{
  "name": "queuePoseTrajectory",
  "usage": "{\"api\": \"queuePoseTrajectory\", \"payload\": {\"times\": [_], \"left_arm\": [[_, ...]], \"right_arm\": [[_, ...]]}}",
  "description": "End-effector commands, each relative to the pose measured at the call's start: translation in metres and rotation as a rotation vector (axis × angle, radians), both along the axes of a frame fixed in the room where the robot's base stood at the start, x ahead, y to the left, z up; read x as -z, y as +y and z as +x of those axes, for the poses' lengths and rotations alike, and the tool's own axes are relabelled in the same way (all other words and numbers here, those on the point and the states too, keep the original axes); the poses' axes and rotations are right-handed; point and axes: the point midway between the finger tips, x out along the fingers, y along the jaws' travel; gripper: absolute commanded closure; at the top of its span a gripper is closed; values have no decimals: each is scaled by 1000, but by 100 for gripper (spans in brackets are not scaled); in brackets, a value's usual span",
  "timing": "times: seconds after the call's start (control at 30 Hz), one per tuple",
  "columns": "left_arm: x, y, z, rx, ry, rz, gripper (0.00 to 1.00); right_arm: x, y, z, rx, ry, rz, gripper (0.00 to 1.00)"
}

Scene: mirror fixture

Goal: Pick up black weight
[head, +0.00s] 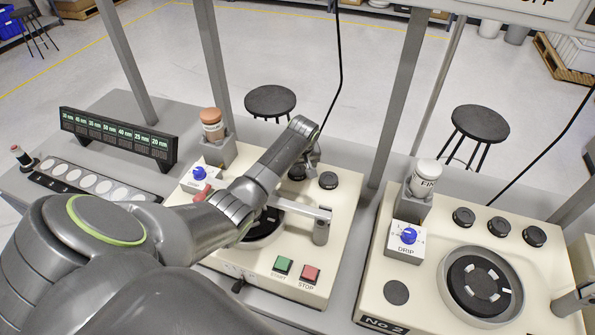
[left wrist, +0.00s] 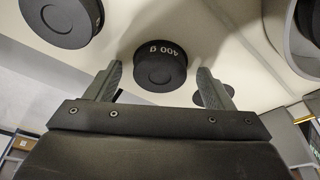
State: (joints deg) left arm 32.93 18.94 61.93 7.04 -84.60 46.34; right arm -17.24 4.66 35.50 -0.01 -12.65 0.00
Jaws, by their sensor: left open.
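My left gripper (head: 313,160) reaches over the back of the left polishing machine, beside the black round weights on its cream top. In the left wrist view, a black weight marked "400 g" (left wrist: 160,68) appears between the two open fingers. Neither finger visibly touches it. A second black weight (left wrist: 65,20) is at the upper left there. My right gripper is not in view.
Grey frame posts (head: 398,95) rise behind the machines. A brown-capped bottle (head: 212,125) stands left of my forearm. The second machine (head: 435,285) at right carries several black weights and a white bottle (head: 426,175). A black display (head: 117,134) stands at left.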

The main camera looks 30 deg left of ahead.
Motion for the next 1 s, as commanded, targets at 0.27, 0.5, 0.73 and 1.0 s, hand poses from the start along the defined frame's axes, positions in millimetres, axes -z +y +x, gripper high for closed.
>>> {"api": "queuePoseTrajectory", "payload": {"times": [0.27, 0.5, 0.73, 1.0], "left_arm": [[0, 0, 0, 0, 0, 0, 55], [-2, 0, 1, 0, -2, 1, 74], [-8, 0, 2, 0, -6, 2, 74], [-52, 1, 2, 0, -9, 2, 74]], "right_arm": [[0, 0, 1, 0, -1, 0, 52], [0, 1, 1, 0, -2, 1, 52], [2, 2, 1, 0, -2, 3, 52], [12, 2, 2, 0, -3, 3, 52]]}}
